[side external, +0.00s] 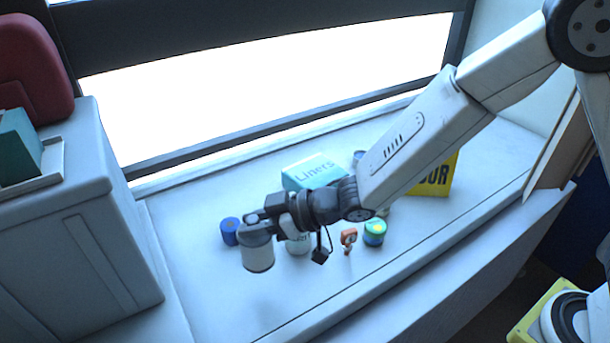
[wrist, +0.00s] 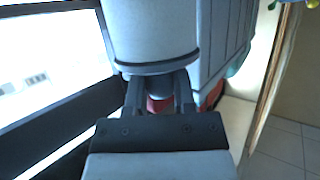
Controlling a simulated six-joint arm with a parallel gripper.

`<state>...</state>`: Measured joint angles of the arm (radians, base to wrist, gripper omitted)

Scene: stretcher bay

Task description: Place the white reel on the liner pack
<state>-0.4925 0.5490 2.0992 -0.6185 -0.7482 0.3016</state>
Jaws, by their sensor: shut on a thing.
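The white reel (side external: 257,256), a plain pale cylinder with a dark rim, is in my gripper (side external: 258,229) at the left end of my arm. My gripper is shut on its upper part and holds it over the left part of the white counter. In the wrist view the reel (wrist: 153,32) fills the top middle, with my gripper's fingers (wrist: 160,82) against its dark-rimmed end. The liner pack (side external: 312,170), a teal and white box marked "Liners", lies farther back and right of the reel. My wrist hides part of its front.
A blue roll (side external: 230,231) stands just left of my gripper. A white labelled container (side external: 298,245), a small orange item (side external: 348,238) and a green-and-blue tin (side external: 375,232) stand to the right. A yellow box (side external: 436,177) is behind my arm. A grey cabinet (side external: 80,220) bounds the left.

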